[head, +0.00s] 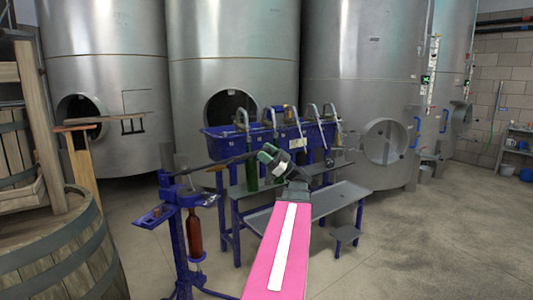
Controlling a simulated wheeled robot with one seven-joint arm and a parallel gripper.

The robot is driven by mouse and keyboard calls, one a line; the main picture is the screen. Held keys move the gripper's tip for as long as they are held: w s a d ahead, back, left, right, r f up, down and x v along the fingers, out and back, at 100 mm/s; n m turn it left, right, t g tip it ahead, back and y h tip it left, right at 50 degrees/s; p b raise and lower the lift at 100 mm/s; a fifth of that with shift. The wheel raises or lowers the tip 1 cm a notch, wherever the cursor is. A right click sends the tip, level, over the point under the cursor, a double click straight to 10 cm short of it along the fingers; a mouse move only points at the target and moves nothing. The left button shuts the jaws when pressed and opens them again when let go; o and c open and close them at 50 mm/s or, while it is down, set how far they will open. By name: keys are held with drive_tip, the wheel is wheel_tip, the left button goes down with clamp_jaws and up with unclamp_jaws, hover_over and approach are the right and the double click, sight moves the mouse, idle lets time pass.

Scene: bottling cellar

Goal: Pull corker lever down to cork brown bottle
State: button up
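The blue floor corker (178,235) stands left of centre. The brown bottle (195,235) stands upright in it, below the corker's head. The corker lever (215,166) runs out to the right from the head, slightly raised, with its far end by my gripper. My gripper (262,157) is at the end of my pink arm, at or very near the lever's end. The gripper's body hides its fingertips, so I cannot tell whether they are closed around the lever.
A blue bottle filler (228,143) with several spouts stands behind my gripper, with a green bottle (251,178) under it. A low grey bench (335,198) is to the right. A wooden barrel (60,260) is front left. Steel tanks (235,60) line the back. Floor is clear at right.

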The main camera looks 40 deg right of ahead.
drive_tip(key=shift+o, duration=0.4)
drive_tip(key=shift+d, duration=0.1)
drive_tip(key=shift+s+d+f, duration=0.15)
drive_tip(key=v, duration=1)
drive_tip(key=shift+s+f, duration=0.1)
